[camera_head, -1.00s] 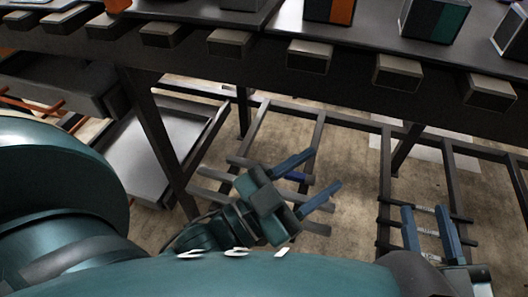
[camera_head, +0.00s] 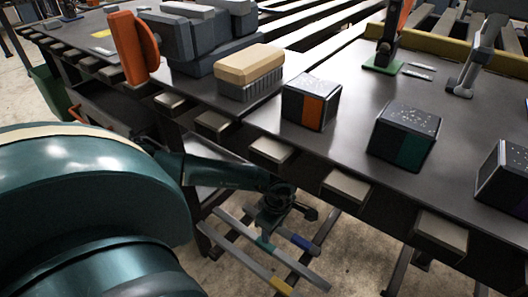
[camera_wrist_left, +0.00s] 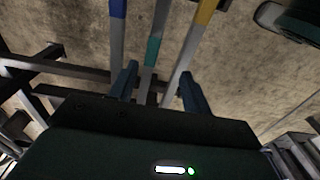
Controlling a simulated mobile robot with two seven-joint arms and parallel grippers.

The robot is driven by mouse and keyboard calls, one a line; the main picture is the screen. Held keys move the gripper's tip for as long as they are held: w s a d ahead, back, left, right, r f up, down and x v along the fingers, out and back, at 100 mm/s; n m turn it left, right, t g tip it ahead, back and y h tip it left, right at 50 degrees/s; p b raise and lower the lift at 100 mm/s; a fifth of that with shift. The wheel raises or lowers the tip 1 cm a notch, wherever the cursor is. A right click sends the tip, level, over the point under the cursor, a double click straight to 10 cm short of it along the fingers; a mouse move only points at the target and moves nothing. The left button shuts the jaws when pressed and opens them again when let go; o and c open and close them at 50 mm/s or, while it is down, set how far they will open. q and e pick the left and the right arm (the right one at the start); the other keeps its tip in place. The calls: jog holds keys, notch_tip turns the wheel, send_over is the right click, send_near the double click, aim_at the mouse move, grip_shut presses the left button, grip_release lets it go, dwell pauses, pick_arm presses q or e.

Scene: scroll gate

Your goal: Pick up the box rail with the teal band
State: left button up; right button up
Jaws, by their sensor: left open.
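The rail with the teal band (camera_head: 265,243) is a thin grey bar below the table edge in the head view. It also shows in the left wrist view (camera_wrist_left: 153,52), running up between a blue-banded rail (camera_wrist_left: 117,10) and a yellow-banded rail (camera_wrist_left: 206,12). My left gripper (camera_wrist_left: 158,85) is open, its two blue fingers apart on either side of the teal-banded rail in the picture. I cannot tell whether the fingers are level with it. In the head view the left wrist hides part of the rails. My right gripper is out of view.
The dark table (camera_head: 245,112) overhangs the rails, with blocks along its front edge. On it stand a box with an orange panel (camera_head: 311,101), a box with a teal panel (camera_head: 403,136) and a wooden-topped brush (camera_head: 249,70). Open floor (camera_head: 350,250) lies right of the rails.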

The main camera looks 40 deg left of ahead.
pick_arm(q)
jog(key=shift+y, duration=0.3)
jog(key=f+b, duration=0.1)
jog(key=f, duration=0.1)
jog(key=a+f+b, duration=0.1)
jog(key=f, duration=0.1)
jog(key=a+f+b, duration=0.1)
jog(key=f, duration=0.2)
jog(key=shift+w+a+f, duration=0.1)
jog(key=shift+w+a, duration=0.1)
jog(key=shift+a, duration=0.05)
jog(key=shift+f, duration=0.3)
jog(key=f+b, duration=0.1)
jog(key=f, duration=0.1)
jog(key=f+b, duration=0.1)
jog(key=f, duration=0.1)
jog(key=shift+w+a+f+b, duration=0.1)
jog(key=shift+a+f+b, duration=0.1)
jog(key=shift+f+b, duration=0.15)
jog(key=shift+f, duration=0.2)
jog(key=shift+r, duration=0.1)
jog(key=c, duration=0.5)
grip_shut()
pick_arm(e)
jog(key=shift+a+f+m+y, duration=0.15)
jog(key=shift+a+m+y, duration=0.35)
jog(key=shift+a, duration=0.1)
pick_arm(q)
jog(key=shift+w, duration=0.1)
